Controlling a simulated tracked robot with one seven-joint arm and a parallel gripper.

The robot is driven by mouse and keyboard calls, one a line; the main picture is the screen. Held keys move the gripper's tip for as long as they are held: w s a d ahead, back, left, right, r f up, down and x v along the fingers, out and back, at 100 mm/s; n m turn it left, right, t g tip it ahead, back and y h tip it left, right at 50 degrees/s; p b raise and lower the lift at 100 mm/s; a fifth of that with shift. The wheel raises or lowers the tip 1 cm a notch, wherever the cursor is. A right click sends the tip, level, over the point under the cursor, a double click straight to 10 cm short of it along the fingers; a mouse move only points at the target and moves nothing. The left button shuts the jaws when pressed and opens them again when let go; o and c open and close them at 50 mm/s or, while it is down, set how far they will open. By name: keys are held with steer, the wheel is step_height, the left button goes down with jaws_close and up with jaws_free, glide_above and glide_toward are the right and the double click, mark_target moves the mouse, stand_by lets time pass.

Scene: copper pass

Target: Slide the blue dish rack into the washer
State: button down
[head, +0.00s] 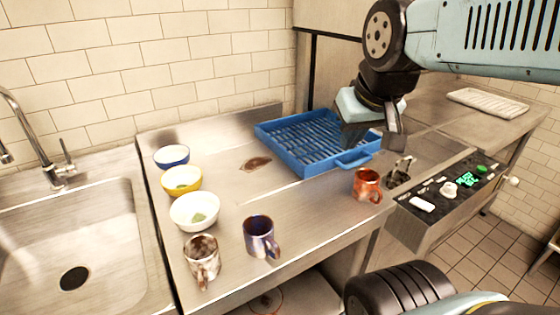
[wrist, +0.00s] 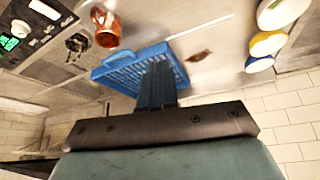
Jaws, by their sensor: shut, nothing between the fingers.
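The blue dish rack (head: 290,135) lies flat on the steel counter, with a slatted floor and a loop handle at its front right. No dishes show in it. It also shows in the wrist view (wrist: 122,72), partly behind my fingers. My gripper (head: 352,143) is over the rack's right part and hides some of it. In the wrist view my fingers (wrist: 157,70) are together, with nothing between them. I cannot tell whether they touch the rack. The washer's control panel (head: 450,197), with a green display, is right of the rack. My arm partly hides the washer area behind it.
Three bowls (head: 194,211) and two mugs (head: 261,238) stand left of the rack. A red-brown mug (head: 367,186) stands close to the rack's handle. A metal fitting (head: 400,172) is beside it. A sink (head: 75,240) is at left. A white tray (head: 487,102) lies far right.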

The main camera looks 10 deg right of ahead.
steer(key=w+a+f+m+g+h, duration=0.1)
steer(key=w+a+f+m+h, duration=0.2)
steer(key=w+a+f+m, duration=0.55)
steer(key=w+a+f+m+g+h, duration=0.1)
steer(key=w+a+f+m+h, duration=0.15)
steer(key=w+m, duration=0.75)
steer(key=w+a+f+m+g+h, duration=0.1)
steer(key=w+a+f+m+h, duration=0.3)
steer(key=m, duration=1.1)
glide_toward(295, 170)
steer(key=f, duration=0.3)
steer(key=shift+s+d+f+n+y, duration=0.1)
steer(key=shift+d+f+n+y, duration=0.15)
steer(key=shift+n, duration=0.1)
steer(key=d, duration=0.1)
steer(key=w+d, duration=0.1)
steer(key=d, duration=0.1)
steer(key=shift+w+d, duration=0.2)
steer(key=shift+d, duration=0.25)
